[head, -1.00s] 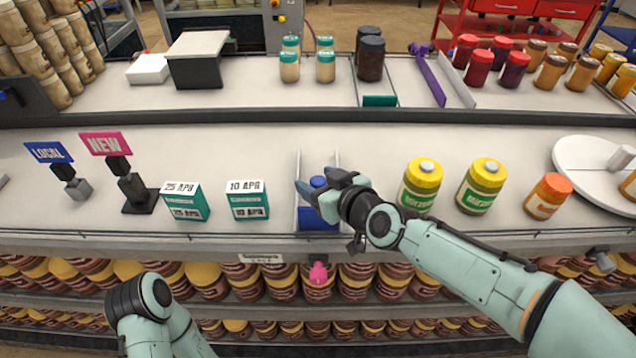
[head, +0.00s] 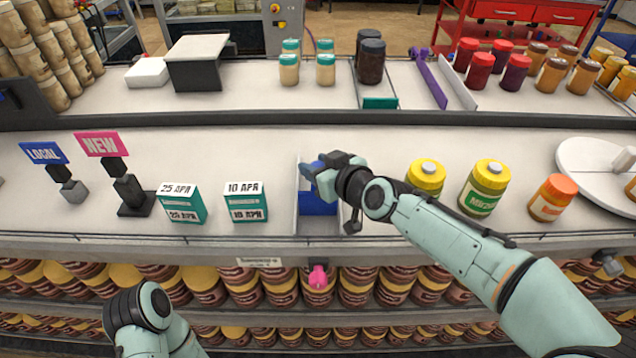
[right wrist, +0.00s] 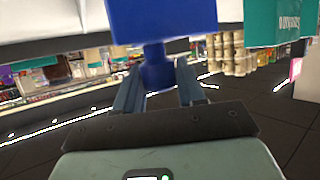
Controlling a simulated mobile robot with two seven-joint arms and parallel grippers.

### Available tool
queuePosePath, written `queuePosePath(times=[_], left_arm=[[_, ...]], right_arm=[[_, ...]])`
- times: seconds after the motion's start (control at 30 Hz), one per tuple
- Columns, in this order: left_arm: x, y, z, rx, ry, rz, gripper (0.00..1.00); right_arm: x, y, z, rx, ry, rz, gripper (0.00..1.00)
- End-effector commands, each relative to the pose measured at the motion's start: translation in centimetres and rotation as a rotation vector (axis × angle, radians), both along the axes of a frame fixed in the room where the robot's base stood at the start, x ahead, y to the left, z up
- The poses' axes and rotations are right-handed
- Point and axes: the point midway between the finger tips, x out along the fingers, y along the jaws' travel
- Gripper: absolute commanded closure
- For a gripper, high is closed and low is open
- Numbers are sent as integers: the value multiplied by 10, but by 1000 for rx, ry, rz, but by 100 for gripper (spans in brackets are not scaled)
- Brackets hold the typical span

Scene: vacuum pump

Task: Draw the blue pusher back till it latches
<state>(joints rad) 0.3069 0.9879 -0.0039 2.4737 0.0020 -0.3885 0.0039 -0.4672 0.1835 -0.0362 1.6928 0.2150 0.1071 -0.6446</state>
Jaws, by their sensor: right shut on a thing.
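The blue pusher (head: 318,204) stands in a narrow clear-walled track (head: 300,220) on the white shelf, some way behind its front edge. My right gripper (head: 318,170) is over the pusher's rear side. In the right wrist view its two fingers are closed around the blue knob (right wrist: 157,72), below the pusher's blue plate (right wrist: 165,18). Whether a latch is engaged cannot be seen. Of my left arm only a black and pale green part shows at the lower left of the head view; its gripper is out of the picture.
Teal date boxes (head: 246,202) stand left of the track. Yellow-lidded jars (head: 484,188) stand to the right, one close beside my right forearm. A pink knob (head: 318,278) hangs below the shelf edge. Behind, a purple pusher (head: 432,84) stands in another lane.

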Motion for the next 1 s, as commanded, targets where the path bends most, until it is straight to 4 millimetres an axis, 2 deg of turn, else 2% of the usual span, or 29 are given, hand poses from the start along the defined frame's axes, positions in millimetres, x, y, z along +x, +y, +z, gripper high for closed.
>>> queuePosePath(times=[0.2,0.4,0.53,0.83,0.87,0.9,1.0], left_arm=[[2,0,-8,2,-10,2,57],[2,0,-4,1,-7,1,57],[1,0,-3,1,-5,1,57],[1,0,-4,1,-5,1,57],[1,0,-4,1,-5,2,57],[1,0,-4,1,-5,2,57],[1,0,-4,1,-5,2,57]], right_arm=[[44,0,-2,-1,0,-2,100],[73,1,1,1,-1,0,100],[80,0,0,1,0,0,100],[81,0,1,2,-2,-1,100],[81,0,1,2,-2,-1,54],[81,0,1,2,-2,-1,41],[81,0,1,2,-1,-1,39]])
